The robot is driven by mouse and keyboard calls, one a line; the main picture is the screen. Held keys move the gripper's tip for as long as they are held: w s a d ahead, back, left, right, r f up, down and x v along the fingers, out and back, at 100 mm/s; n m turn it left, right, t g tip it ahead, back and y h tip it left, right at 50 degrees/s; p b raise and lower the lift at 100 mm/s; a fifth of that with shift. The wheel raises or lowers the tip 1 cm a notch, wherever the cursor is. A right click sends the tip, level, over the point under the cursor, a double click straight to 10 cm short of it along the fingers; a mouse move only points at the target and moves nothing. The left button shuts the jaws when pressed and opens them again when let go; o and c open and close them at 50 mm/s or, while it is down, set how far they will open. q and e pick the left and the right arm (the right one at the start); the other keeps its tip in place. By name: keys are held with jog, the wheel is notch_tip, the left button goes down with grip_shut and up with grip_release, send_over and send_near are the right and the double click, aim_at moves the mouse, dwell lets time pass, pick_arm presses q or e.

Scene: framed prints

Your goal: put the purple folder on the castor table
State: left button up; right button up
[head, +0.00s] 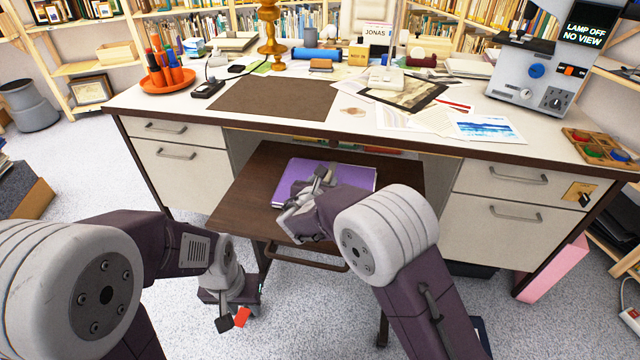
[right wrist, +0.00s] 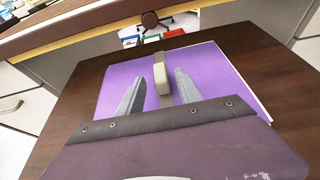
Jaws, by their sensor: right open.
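The purple folder (head: 352,177) lies flat on the dark brown top of a small low table (head: 236,195), which I take to be the castor table; its castors are not clear. White page edges show at the folder's right side in the right wrist view (right wrist: 215,72). A pale block-like tab (right wrist: 164,79) stands up from the folder's middle. My right gripper (head: 322,176) is open above the folder, with its fingers (right wrist: 156,90) on either side of the tab, apparently apart from it. My left gripper (head: 233,321) hangs low over the floor, away from the folder; its jaw gap is unclear.
The large desk (head: 190,118) stands behind and around the low table, with drawer units on both sides. Its top holds a brown mat (head: 275,98), papers, a pen holder and a grey machine (head: 535,72). Open carpet (head: 185,235) lies left of the low table.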

jog(key=p+v, duration=0.1)
jog(key=v, duration=0.5)
jog(key=shift+w+r, duration=0.15)
jog(key=shift+r, duration=0.05)
jog(key=shift+s+a+p, duration=0.1)
jog(key=shift+s+p, duration=0.25)
jog(key=shift+s, duration=0.3)
